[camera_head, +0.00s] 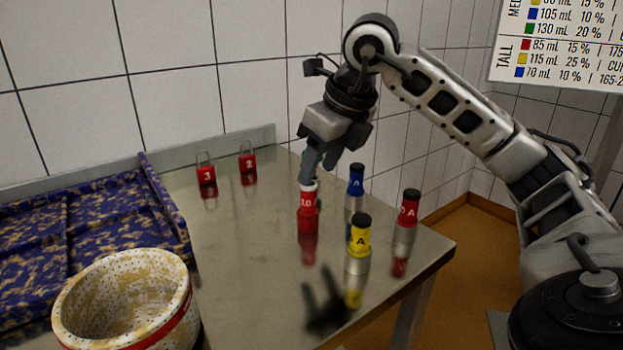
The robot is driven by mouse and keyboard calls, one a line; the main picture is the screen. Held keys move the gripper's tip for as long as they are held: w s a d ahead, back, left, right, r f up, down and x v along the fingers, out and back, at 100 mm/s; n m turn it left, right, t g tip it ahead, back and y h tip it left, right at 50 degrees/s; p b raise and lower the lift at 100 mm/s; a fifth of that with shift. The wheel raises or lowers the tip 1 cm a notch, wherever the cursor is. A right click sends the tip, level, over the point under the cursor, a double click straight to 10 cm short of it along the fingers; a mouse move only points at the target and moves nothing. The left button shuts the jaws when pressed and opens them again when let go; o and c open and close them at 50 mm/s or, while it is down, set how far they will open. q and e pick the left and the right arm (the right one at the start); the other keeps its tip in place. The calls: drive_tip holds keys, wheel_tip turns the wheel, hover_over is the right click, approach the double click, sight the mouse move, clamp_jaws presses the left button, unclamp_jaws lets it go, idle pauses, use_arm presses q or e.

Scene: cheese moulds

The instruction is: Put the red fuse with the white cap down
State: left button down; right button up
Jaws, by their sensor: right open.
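The red fuse with the white cap (308,212) stands upright on the metal table (240,290), marked "10". My right gripper (317,172) points down just above and around the white cap, with its fingers apart. Part of the cap is hidden by the near finger, and I cannot tell whether that finger touches it. My left gripper is not in view.
Blue (356,182), yellow (359,235) and red (409,208) fuses with black caps stand to the right. Two red padlocks (206,175) (248,163) stand at the back. A stained perforated mould (125,300) and a blue patterned tray (165,200) are at left.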

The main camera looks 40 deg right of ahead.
drive_tip(key=p+v, duration=0.1)
drive_tip(key=v, duration=0.4)
drive_tip(key=shift+r, duration=0.2)
idle(0.7)
